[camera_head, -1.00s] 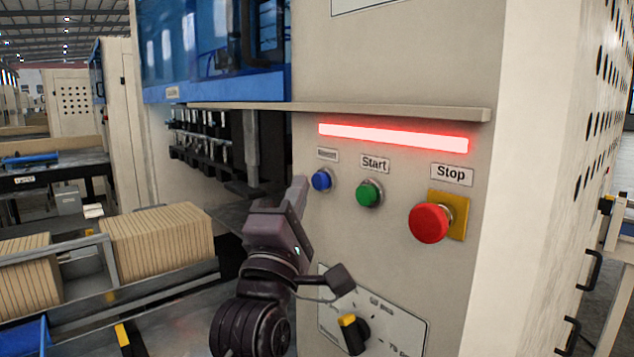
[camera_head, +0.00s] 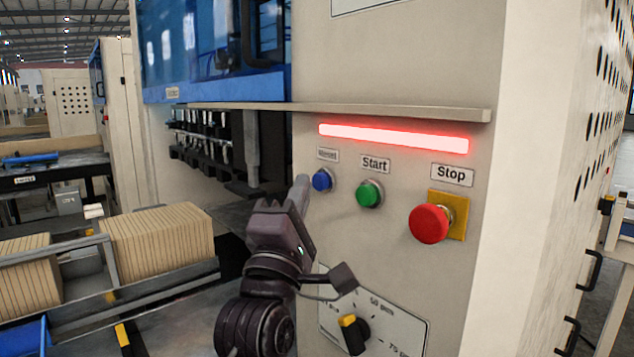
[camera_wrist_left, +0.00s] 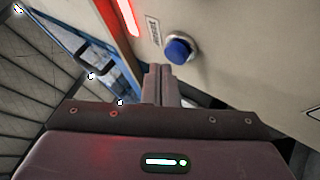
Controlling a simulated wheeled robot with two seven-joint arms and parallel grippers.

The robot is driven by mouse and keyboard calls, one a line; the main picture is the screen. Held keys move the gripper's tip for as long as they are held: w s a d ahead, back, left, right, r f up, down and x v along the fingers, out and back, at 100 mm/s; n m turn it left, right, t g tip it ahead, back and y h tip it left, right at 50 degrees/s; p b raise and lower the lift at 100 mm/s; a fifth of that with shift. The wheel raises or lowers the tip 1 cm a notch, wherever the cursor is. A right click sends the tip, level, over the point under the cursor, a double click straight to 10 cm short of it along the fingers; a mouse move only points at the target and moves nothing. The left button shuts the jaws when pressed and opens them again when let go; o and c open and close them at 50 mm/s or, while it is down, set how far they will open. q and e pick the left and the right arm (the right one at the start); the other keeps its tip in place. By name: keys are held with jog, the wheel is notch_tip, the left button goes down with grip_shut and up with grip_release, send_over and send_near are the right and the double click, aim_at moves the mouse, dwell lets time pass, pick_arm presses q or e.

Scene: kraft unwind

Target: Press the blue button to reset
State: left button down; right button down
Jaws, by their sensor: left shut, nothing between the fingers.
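The blue button (camera_head: 322,180) sits on the beige machine panel (camera_head: 400,275), left of the green Start button (camera_head: 368,194). A gap seems to remain between fingertips and button. My right gripper is not in view.
A red Stop button (camera_head: 430,223) on a yellow plate is right of the green one. A red light bar (camera_head: 393,138) glows above, under a protruding ledge (camera_head: 350,109). A dial knob (camera_head: 354,333) is below. Stacked brown boards (camera_head: 158,243) lie at left.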

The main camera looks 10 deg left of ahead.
pick_arm(q)
jog(key=shift+w+d, duration=0.2)
jog(key=shift+w+d, duration=0.3)
jog(key=shift+w, duration=0.1)
dwell(1.1)
jog(key=shift+s+a, duration=0.5)
jog(key=shift+s, duration=0.2)
jog(key=s+a, duration=0.1)
jog(key=s, duration=0.1)
jog(key=s+a+b, duration=0.1)
jog(key=s+a, duration=0.1)
jog(key=shift+a, duration=0.1)
dwell(0.3)
jog(key=shift+f, duration=0.1)
dwell(0.5)
